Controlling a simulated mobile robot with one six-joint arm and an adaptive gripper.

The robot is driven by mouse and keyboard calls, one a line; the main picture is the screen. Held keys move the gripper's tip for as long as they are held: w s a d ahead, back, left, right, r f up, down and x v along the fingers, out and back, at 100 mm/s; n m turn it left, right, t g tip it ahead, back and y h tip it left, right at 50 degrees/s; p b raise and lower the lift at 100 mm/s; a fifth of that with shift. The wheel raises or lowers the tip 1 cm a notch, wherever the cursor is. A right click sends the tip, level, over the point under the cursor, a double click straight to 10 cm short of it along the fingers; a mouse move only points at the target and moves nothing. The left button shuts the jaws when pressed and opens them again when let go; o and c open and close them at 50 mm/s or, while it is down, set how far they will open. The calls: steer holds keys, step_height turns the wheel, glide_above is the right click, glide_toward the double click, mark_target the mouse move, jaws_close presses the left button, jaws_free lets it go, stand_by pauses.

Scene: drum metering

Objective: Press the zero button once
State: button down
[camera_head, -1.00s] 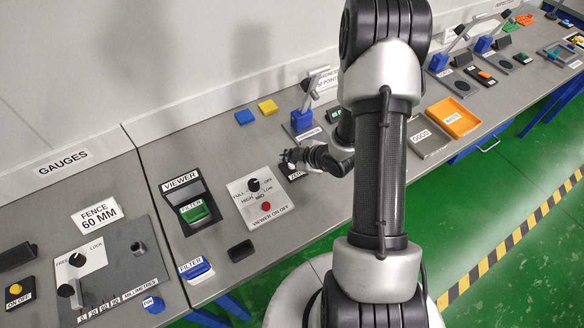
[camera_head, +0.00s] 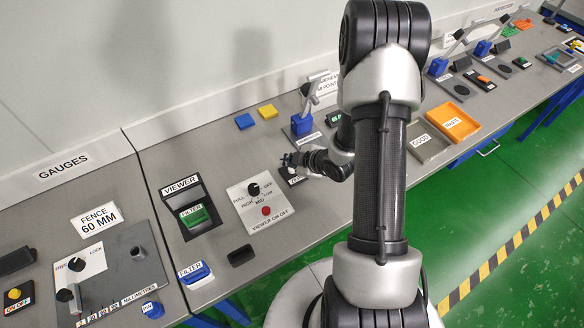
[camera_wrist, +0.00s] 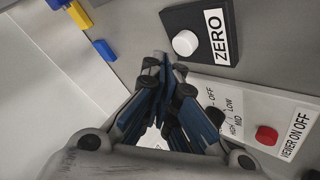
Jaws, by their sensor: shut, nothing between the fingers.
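The zero button is a white round cap (camera_wrist: 185,43) on a black box with a white ZERO label (camera_wrist: 217,32), at the upper right of the wrist view. In the head view the black box (camera_head: 297,181) is mostly hidden behind my gripper (camera_head: 287,160). In the wrist view my gripper (camera_wrist: 165,66) is shut and empty, its dark blue fingers together. The fingertips appear just below and left of the white cap. A gap shows between them and the cap in the picture; I cannot tell their height above it.
A viewer panel with a dial and red button (camera_head: 266,211) lies left of the zero box; its red button also shows in the wrist view (camera_wrist: 266,135). Blue (camera_head: 244,121) and yellow (camera_head: 267,111) blocks lie behind. A blue-based stand (camera_head: 301,124) rises close by.

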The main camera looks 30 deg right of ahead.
mark_target(290, 170)
steer(key=shift+f, duration=0.1)
stand_by(0.3)
steer(key=shift+f+b, duration=0.35)
steer(key=shift+b, duration=0.2)
steer(key=shift+f+b, duration=0.45)
steer(key=shift+b, duration=0.05)
stand_by(0.5)
steer(key=shift+r, duration=0.15)
steer(key=shift+r+p, duration=0.65)
steer(key=shift+r, duration=0.15)
steer(key=shift+r+p, duration=1.8)
steer(key=shift+r, duration=0.7)
